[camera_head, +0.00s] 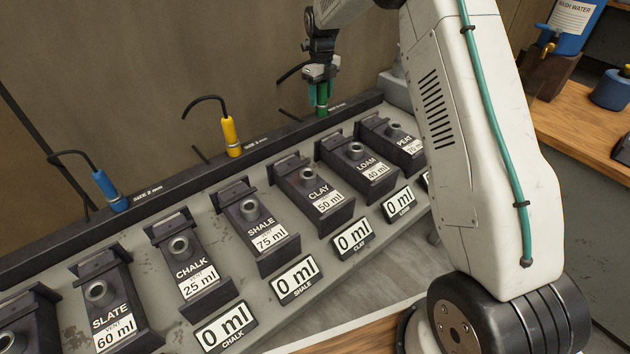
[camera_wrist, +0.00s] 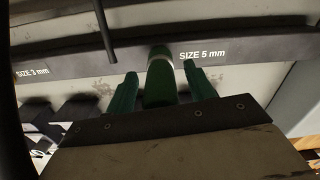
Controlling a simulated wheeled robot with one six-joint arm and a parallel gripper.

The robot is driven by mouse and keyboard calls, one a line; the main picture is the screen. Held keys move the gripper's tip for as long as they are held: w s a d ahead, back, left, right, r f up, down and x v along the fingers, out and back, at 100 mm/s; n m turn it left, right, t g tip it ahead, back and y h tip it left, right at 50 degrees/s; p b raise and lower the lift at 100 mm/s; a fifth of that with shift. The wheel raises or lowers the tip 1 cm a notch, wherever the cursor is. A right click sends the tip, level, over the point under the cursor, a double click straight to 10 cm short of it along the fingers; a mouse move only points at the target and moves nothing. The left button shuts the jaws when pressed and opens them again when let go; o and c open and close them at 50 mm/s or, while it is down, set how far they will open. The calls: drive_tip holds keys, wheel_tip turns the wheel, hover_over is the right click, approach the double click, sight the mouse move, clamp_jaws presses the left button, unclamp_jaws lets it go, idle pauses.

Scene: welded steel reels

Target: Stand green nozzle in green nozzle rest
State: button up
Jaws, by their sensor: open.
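The green nozzle (camera_head: 322,97) stands upright at the right part of the dark back rail, at the rest marked SIZE 5 mm in the wrist view. My gripper (camera_head: 321,88) is above and around the nozzle's upper part, pointing down. In the wrist view the green nozzle (camera_wrist: 160,82) lies between my two green fingertips (camera_wrist: 158,90), with a gap showing on the right side. The fingers are open. The nozzle's lower end and the hole of its rest are hidden.
A yellow nozzle (camera_head: 230,136) and a blue nozzle (camera_head: 109,190) stand along the same rail (camera_head: 170,185). Several labelled dark dispensers, such as SHALE (camera_head: 256,225), and 0 ml displays (camera_head: 293,279) fill the sloped panel in front. A blue wash water container (camera_head: 575,22) stands at right.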

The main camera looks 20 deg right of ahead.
drive_tip(key=shift+r, duration=5)
drive_tip(key=s+r, duration=0.4)
drive_tip(key=s, duration=0.8)
drive_tip(key=shift+a, duration=0.45)
